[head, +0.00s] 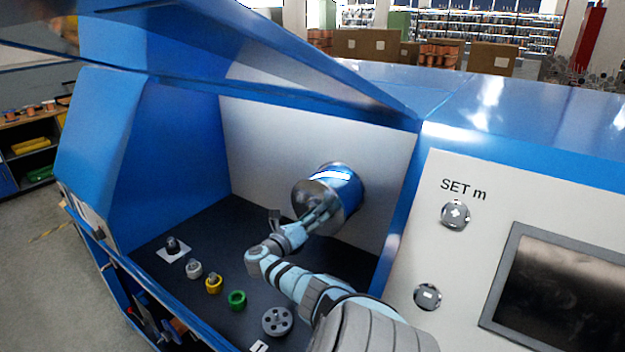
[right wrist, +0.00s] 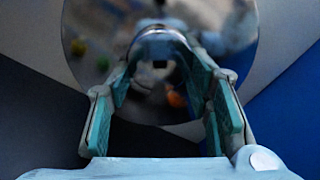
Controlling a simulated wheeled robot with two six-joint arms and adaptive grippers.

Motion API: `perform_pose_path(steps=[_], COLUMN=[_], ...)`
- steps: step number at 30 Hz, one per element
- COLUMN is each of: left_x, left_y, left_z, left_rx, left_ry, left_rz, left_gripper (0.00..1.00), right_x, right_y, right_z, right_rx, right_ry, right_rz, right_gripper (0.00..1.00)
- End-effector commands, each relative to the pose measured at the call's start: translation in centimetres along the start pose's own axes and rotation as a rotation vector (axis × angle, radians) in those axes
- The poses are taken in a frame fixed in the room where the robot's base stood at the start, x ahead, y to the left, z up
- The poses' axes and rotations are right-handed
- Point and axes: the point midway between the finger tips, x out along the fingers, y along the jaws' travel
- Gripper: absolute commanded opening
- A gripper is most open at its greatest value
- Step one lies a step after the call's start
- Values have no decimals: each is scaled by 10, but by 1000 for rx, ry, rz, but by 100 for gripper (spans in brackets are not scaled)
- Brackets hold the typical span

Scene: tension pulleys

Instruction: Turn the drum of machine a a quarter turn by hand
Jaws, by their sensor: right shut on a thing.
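The drum (head: 345,185) of the machine is a blue cylinder with a shiny metal end face, standing out from the pale back wall of the open blue cabinet. My right gripper (head: 322,213) reaches in from the front right to the drum's end face. In the right wrist view the mirror-like end face (right wrist: 88,40) fills the top, and the teal finger pads of my right gripper (right wrist: 165,75) stand either side of a shiny hub (right wrist: 160,42) at its middle. The gripper is shut on this hub; the exact contact is blurred. My left gripper is not in view.
A panel with knobs and a screen (head: 565,290) is at right.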

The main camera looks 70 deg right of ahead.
Motion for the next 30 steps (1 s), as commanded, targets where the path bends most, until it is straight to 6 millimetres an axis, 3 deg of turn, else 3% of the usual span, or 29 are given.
perform_pose_path(steps=[6,7,10,22,26,30], left_x=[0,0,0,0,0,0], left_y=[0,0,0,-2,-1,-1], left_z=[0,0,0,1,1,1], left_rx=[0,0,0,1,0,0], left_ry=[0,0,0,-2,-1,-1], left_rz=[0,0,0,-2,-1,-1], left_gripper=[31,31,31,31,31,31], right_x=[2,2,2,-8,-36,-76], right_y=[-2,-2,-2,0,1,1], right_z=[7,7,6,3,2,2], right_rx=[5,5,4,0,1,2], right_ry=[-14,-14,-12,-7,-5,-5], right_rz=[-4,-4,-4,-1,3,3], right_gripper=[0,49,65,66,66,66])
